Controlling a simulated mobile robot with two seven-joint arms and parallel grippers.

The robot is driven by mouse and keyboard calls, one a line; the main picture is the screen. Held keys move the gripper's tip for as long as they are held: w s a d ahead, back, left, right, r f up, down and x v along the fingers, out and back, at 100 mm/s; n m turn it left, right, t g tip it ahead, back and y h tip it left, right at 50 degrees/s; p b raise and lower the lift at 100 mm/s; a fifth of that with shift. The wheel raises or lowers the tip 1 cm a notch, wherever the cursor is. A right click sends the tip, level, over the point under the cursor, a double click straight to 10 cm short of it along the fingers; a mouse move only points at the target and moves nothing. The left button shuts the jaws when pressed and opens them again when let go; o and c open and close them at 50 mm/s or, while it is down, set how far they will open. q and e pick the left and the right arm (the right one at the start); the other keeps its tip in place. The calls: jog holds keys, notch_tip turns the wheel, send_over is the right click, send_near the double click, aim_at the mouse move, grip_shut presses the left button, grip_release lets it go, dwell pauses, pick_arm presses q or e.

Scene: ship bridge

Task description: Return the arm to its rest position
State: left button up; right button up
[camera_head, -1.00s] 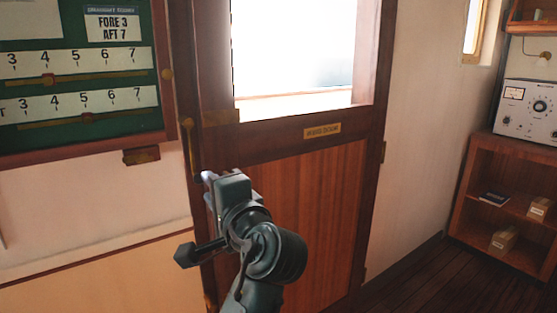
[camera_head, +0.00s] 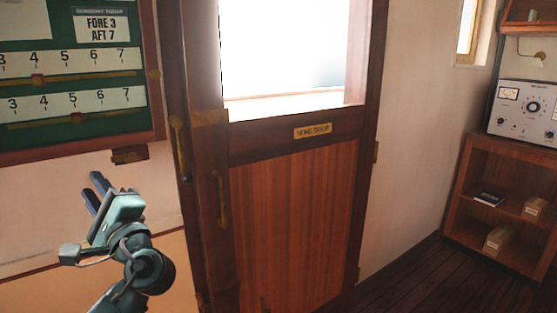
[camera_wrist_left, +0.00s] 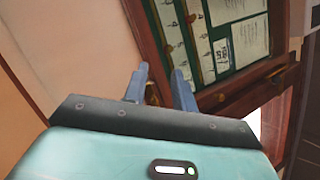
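My left gripper (camera_head: 95,190) is in the lower left of the head view, in front of the pale wall below the green board. Its two blue fingers are apart with nothing between them, and they also show spread in the left wrist view (camera_wrist_left: 160,88). The wooden door (camera_head: 290,215) with its window is to the right of the gripper. Its brass handle (camera_head: 222,200) is clear of the gripper. My right gripper is not in view.
A green draught board (camera_head: 70,75) in a wooden frame hangs above the gripper, with a small brass piece (camera_head: 129,155) under it. A wooden shelf (camera_head: 460,190) with a grey instrument (camera_head: 525,110) stands at the right. The floor (camera_head: 400,285) before the shelf is clear.

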pick_arm(q)
notch_tip(320, 180, down, 15)
jog(key=m+t+h, duration=0.2)
jog(key=m+h, duration=0.2)
jog(key=h, duration=0.4)
jog(key=s+d+f+g+h, duration=0.1)
jog(key=s+d+f+h, duration=0.15)
jog(key=f, duration=0.45)
jog(key=s+d+f+g+h, duration=0.1)
jog(key=s+f+h, duration=0.25)
jog(key=f, duration=0.45)
jog(key=s+d+f+n+g+h, duration=0.2)
jog(key=s+d+f+n+h, duration=0.25)
jog(key=s, duration=0.45)
jog(key=s+d+f+n+g+h, duration=0.2)
jog(key=s+d+f+n+h, duration=0.15)
jog(key=s+f, duration=0.4)
jog(key=s+d+r+n+p, duration=0.1)
jog(key=d+r+n+p, duration=0.2)
jog(key=d, duration=0.4)
jog(key=shift+r+n+t+y+p, duration=0.3)
jog(key=shift+r+n, duration=0.2)
jog(key=shift+n, duration=0.8)
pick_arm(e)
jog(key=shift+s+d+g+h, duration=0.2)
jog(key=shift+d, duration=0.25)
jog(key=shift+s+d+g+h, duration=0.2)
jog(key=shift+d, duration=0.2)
